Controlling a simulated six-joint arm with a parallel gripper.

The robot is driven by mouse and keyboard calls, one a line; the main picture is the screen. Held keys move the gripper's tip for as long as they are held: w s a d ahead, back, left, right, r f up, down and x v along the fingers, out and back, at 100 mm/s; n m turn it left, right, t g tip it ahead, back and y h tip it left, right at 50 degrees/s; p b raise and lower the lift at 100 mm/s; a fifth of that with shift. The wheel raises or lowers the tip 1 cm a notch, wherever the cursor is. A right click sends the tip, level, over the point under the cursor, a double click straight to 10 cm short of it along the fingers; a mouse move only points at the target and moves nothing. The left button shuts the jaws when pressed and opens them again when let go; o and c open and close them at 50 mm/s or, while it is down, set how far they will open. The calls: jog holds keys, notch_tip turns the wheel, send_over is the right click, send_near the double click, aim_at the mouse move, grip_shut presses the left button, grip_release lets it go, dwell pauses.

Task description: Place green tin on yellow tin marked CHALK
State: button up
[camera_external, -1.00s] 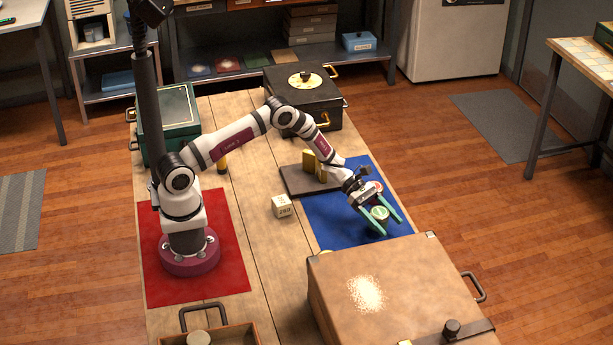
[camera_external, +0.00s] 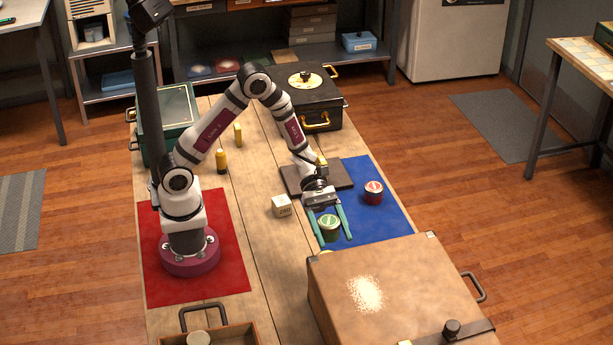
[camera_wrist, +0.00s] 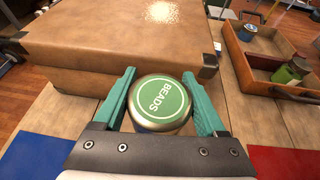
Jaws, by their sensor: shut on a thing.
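The green tin (camera_external: 329,227) has a green lid marked BEADS, which shows large in the wrist view (camera_wrist: 160,101). My gripper (camera_external: 336,242) is shut on it, with one teal finger on each side; the fingers also show in the wrist view (camera_wrist: 158,100). It is near the left edge of the blue mat, by the big brown case; its height above the table is hard to tell. A small yellow rim (camera_external: 326,252) shows at the case's far edge, mostly hidden by the case. It may be the yellow tin, but no CHALK marking is readable.
A red tin (camera_external: 373,192) stands on the blue mat (camera_external: 388,218). The big brown case (camera_external: 400,290) is close in front. An open tray (camera_wrist: 264,75) holds several items.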

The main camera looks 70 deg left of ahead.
notch_tip(320, 180, down, 8)
jog(key=shift+r, duration=0.2)
jog(key=o, duration=1.4)
jog(key=shift+f, duration=0.1)
